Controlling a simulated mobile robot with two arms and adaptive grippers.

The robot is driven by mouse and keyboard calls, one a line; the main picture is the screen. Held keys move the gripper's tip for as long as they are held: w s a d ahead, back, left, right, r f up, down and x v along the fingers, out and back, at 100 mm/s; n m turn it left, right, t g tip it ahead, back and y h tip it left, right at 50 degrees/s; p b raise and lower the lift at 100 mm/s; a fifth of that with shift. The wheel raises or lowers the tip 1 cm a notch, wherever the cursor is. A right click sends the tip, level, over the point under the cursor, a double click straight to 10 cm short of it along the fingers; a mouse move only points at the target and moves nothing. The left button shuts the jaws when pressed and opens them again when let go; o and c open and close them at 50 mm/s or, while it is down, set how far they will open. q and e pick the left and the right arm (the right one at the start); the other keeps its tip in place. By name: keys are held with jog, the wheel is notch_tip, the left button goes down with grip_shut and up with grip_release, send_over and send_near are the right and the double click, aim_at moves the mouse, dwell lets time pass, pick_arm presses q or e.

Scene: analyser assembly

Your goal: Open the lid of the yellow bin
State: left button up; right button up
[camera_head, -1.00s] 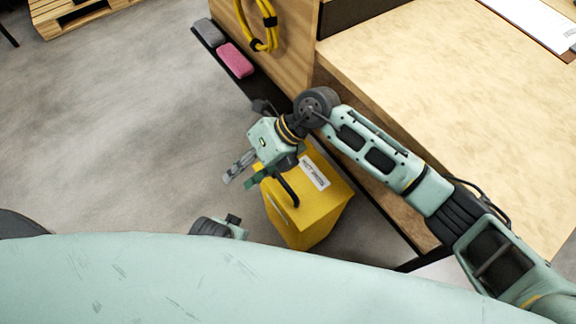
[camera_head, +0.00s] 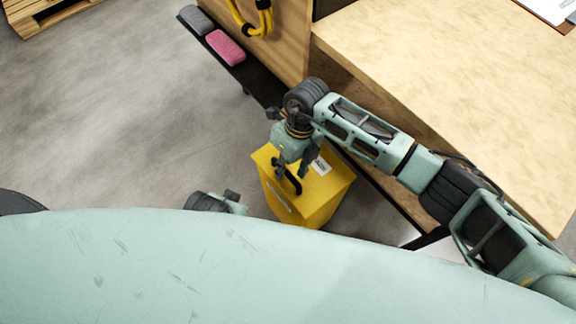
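The yellow bin (camera_head: 318,205) stands on the floor beside the wooden bench, with its lid shut. A black handle (camera_head: 293,184) and a white label (camera_head: 321,167) show on the lid. My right gripper (camera_head: 291,172) points down over the lid, close to the handle. Its fingers look apart, with nothing visibly held; I cannot tell whether they touch the handle. The gripper and wrist hide part of the lid. My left gripper does not show clearly; only a small dark and pale part of me shows at the lower left of the bin.
The wooden bench (camera_head: 440,70) fills the upper right, its edge close to my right arm. A pink block (camera_head: 225,47) and a grey block (camera_head: 196,19) lie on a dark low shelf. A yellow cable coil (camera_head: 262,18) hangs above.

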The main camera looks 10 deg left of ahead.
jog(key=shift+c, duration=0.2)
grip_shut()
dwell(0.4)
